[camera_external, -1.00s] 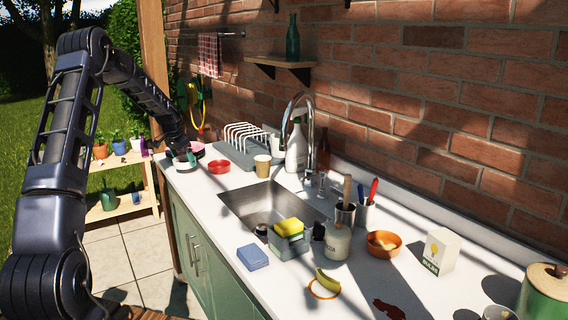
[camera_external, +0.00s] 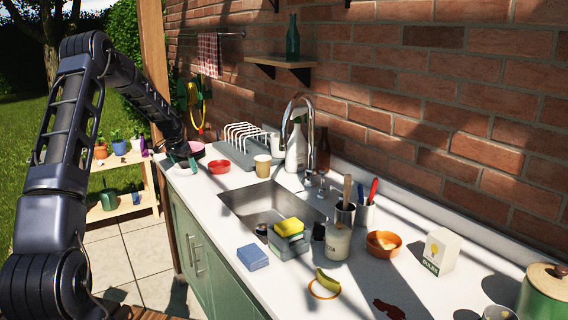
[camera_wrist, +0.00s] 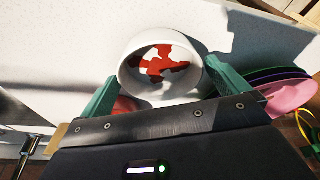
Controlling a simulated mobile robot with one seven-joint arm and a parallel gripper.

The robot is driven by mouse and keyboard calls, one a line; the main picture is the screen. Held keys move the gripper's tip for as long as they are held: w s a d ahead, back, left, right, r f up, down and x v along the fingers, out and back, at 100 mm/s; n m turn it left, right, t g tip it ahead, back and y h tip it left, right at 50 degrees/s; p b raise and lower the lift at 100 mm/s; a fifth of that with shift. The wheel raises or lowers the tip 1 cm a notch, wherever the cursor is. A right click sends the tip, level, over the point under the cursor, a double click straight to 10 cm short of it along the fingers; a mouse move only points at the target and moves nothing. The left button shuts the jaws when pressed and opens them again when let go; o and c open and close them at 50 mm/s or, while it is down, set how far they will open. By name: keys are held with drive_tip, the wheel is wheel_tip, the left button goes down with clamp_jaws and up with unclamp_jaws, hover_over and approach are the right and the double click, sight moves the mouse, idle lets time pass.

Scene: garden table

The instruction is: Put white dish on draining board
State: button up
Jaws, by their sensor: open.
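The white dish (camera_wrist: 128,77), a round white bowl with red stains inside, shows in the wrist view. It sits on the pale counter between the two green fingers of my gripper (camera_wrist: 162,70), which are spread to either side of it. My gripper is open; I cannot tell whether a finger touches the dish. In the external view my gripper (camera_external: 184,163) is low at the far left end of the counter, and the arm hides the dish there. The grey draining board (camera_external: 232,152) with a white rack stands to the right of the gripper, against the wall.
A red bowl (camera_external: 219,167) and a tan cup (camera_external: 262,166) stand between the gripper and the sink (camera_external: 262,203). Pink and dark plates (camera_wrist: 290,95) lie close to the right finger in the wrist view. The counter's front edge is near the gripper.

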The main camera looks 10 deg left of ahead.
drive_tip(key=v, duration=1.2)
drive_tip(key=s+d+r+n, duration=0.1)
drive_tip(key=s+d+r, duration=0.3)
drive_tip(key=s+r, duration=0.3)
drive_tip(key=s+d+r+y, duration=0.1)
drive_tip(key=s+d+r, duration=0.35)
drive_tip(key=s, duration=0.55)
drive_tip(key=s+d+r+n, duration=0.1)
drive_tip(key=s+d+r, duration=0.3)
drive_tip(key=s+r, duration=0.35)
drive_tip(key=s+d+f+n+t, duration=0.1)
drive_tip(key=s+d, duration=0.1)
drive_tip(key=s, duration=1.4)
drive_tip(key=s+d+f+n, duration=0.1)
drive_tip(key=s+d, duration=0.2)
drive_tip(key=s, duration=1.3)
drive_tip(key=shift+f+t, duration=0.3)
drive_tip(key=shift+t, duration=0.1)
